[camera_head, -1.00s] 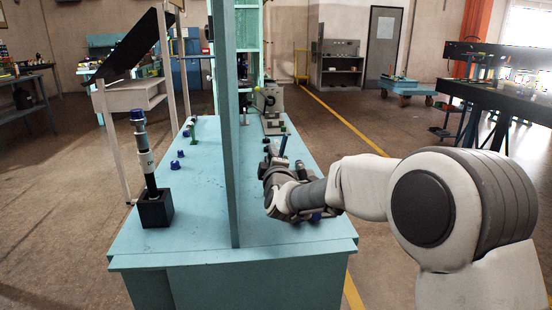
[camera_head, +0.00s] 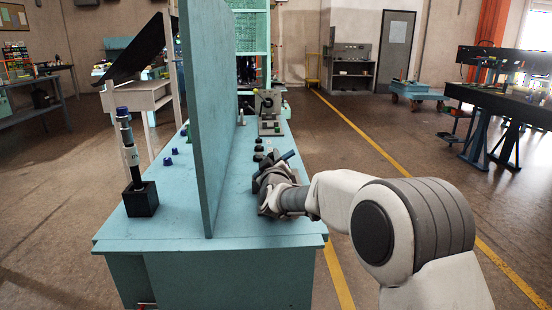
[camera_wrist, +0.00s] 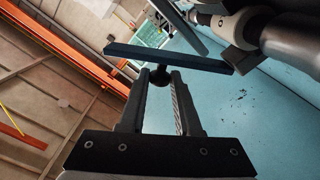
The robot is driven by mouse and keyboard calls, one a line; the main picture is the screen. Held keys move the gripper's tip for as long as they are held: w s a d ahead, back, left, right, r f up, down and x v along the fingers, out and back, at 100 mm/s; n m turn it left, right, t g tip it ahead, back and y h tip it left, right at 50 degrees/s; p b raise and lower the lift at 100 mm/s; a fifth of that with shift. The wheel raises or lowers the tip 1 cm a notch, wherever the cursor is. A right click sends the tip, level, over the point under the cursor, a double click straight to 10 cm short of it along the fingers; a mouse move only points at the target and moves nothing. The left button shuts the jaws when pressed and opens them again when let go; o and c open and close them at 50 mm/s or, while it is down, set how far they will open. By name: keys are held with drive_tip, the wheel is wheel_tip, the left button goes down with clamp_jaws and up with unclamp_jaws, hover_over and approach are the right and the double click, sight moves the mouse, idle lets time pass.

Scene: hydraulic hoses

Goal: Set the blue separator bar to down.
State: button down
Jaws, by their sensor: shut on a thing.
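The blue separator bar (camera_wrist: 172,58) is long and dark blue and runs across the tips of my gripper (camera_wrist: 161,80) in the wrist view. A dark round part below the bar sits between the two fingertips, and the fingers are shut on it. In the head view my gripper (camera_head: 270,176) is above the right side of the teal bench (camera_head: 245,225). A short dark bar (camera_head: 287,155) shows just above it there, tilted, with its right end higher. My wrist hides most of the contact in the head view.
A tall teal panel (camera_head: 212,110) divides the bench, left of my arm. A black block with a hose standing upright (camera_head: 140,199) is on the left side. Small dark caps (camera_head: 257,148) and a grey machine (camera_head: 269,110) stand farther back.

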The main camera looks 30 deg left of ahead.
drive_tip(key=shift+w+d+f, duration=0.55)
drive_tip(key=shift+d+f, duration=0.35)
drive_tip(key=c, duration=0.6)
unclamp_jaws()
drive_tip(key=shift+c, duration=0.2)
drive_tip(key=shift+s, duration=0.15)
drive_tip(key=shift+s+d, duration=0.1)
drive_tip(key=shift+s, duration=0.1)
drive_tip(key=p+v, duration=0.2)
drive_tip(key=v, duration=1.4)
drive_tip(key=shift+s+d, duration=0.15)
drive_tip(key=shift+s, duration=0.2)
